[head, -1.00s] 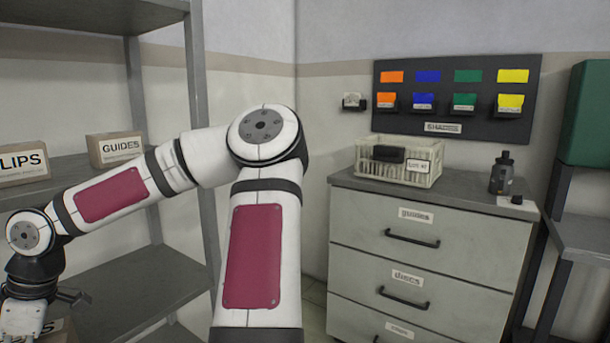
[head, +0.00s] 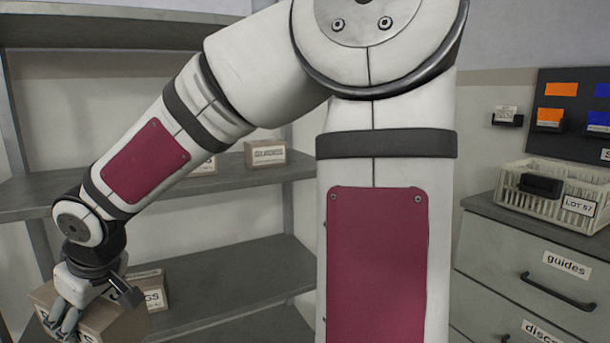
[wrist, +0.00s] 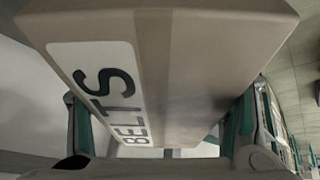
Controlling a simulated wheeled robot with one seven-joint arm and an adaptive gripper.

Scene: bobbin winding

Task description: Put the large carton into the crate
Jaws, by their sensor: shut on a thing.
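A large brown carton (head: 115,322) is at the lower left of the head view, partly cut off by the frame edge. In the wrist view the carton (wrist: 190,60) fills the middle and shows a white BELTS label. My gripper (head: 62,322) is shut on it, with one finger on each side in the wrist view. I cannot tell whether the carton is clear of the shelf. The crate (head: 528,205) is a pale slatted basket on the drawer cabinet at the right, with a dark object at its rim and a LOT 57 tag.
A carton (head: 152,292) ending in GS sits just behind the held one. A GUIDES carton (head: 265,154) stands on the grey shelf unit (head: 235,290). The grey drawer cabinet (head: 500,262) is at the right. A dark board with coloured tags (head: 560,89) hangs above it.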

